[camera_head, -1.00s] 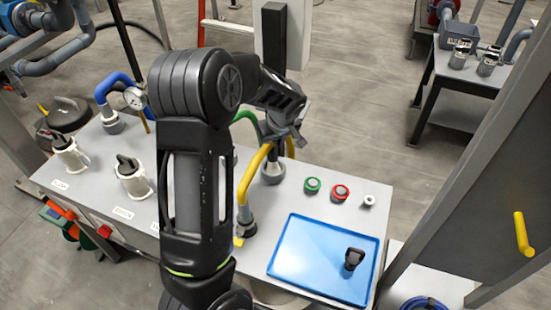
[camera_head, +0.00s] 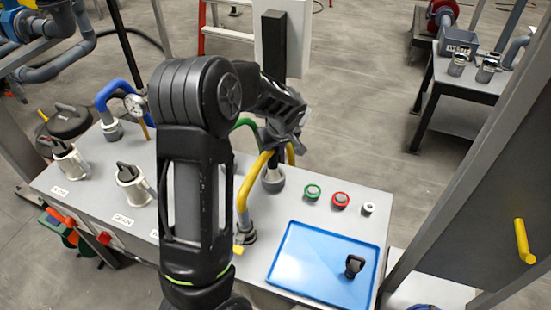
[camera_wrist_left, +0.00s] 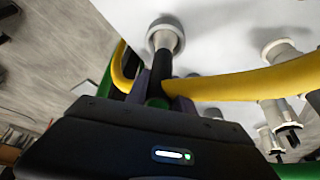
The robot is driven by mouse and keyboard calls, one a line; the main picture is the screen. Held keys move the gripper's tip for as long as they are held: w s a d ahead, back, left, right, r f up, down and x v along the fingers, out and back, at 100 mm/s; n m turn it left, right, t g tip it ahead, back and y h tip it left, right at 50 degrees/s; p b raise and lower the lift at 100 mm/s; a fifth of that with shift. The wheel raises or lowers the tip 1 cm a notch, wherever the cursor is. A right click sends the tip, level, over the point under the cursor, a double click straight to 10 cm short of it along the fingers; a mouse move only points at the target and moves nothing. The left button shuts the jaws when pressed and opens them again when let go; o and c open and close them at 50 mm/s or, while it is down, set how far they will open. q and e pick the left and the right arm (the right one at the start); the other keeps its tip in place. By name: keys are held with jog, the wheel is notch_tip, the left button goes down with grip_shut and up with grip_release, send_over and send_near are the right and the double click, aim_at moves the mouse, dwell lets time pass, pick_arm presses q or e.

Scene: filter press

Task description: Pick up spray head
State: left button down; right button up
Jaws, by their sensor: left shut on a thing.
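My left gripper (camera_head: 281,140) is above the back edge of the grey bench, shut on a dark upright cylinder that appears to be the spray head. In the left wrist view the dark cylinder (camera_wrist_left: 158,90) sits between the fingers. Its far end meets a grey neck with a round flange (camera_wrist_left: 166,32) at the pale bench top. The same grey round fitting (camera_head: 272,181) shows below the gripper in the head view. I cannot tell whether the cylinder is still seated in it. A green hose (camera_head: 246,124) runs close behind the gripper. My right gripper is not in view.
A yellow pipe (camera_head: 246,190) arches close beside the gripper. A blue tray (camera_head: 305,270) holding a black piece (camera_head: 354,266) lies front right, with green (camera_head: 312,191) and red (camera_head: 340,200) buttons behind it. A dark panel (camera_head: 500,190) rises at right.

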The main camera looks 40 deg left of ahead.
pick_arm(q)
notch_tip(320, 180, up, 10)
jog(key=shift+r+b, duration=0.1)
jog(key=shift+b, duration=0.55)
